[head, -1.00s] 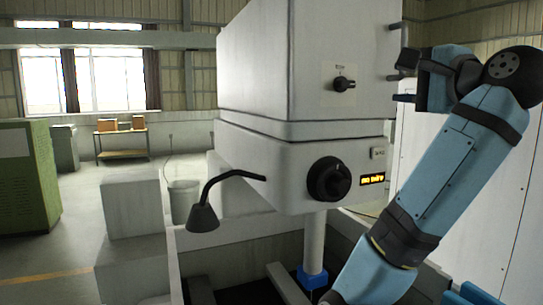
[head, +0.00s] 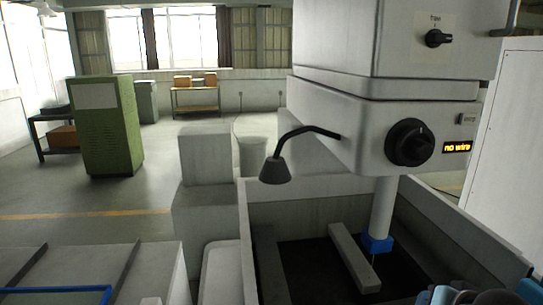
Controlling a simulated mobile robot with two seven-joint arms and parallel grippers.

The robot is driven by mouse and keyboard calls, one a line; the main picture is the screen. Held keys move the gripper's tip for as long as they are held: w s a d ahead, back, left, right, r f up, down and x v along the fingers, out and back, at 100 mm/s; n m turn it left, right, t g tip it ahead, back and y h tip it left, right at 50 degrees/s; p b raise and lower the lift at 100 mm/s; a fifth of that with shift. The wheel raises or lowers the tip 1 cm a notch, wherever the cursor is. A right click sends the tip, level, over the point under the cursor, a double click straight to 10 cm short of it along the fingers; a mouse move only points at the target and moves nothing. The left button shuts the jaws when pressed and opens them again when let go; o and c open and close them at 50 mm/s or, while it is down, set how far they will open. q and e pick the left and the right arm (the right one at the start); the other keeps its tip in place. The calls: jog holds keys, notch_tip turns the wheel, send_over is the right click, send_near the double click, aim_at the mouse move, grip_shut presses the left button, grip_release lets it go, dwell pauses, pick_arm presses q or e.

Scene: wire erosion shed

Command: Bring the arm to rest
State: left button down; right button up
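Only a small part of my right arm (head: 478,297) shows, as blue and dark pieces cut off at the bottom right corner of the head view. No fingers can be made out there. My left arm and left gripper are not in the view. The wire erosion machine head (head: 350,130) stands at the right, with a black dial (head: 410,142), an upper knob (head: 438,38) and a lit display (head: 457,147) reading "no wire".
Below the head is a grey-walled tank (head: 340,190) with a bar (head: 354,258) and a blue-collared column (head: 378,243). A black gooseneck lamp (head: 275,170) reaches left. A green cabinet (head: 107,125) and shelf trolley (head: 195,97) stand farther back.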

jog(key=s+a+f+n+g, duration=0.2)
jog(key=s+f+n+g, duration=0.15)
jog(key=s+f, duration=0.65)
jog(key=s+a+f+n+g, duration=0.2)
jog(key=s+a+f+n, duration=0.15)
jog(key=s+f, duration=0.7)
jog(key=w+a+f+t+y, duration=0.1)
jog(key=w+a+f+t, duration=0.1)
jog(key=f, duration=0.3)
jog(key=w+a+f+n+t+y, duration=0.1)
jog(key=w+a+f+t+y, duration=0.1)
jog(key=f+t, duration=0.3)
jog(key=shift+w+a+f+n, duration=0.15)
jog(key=shift+a+f+n, duration=0.2)
jog(key=shift+a, duration=0.3)
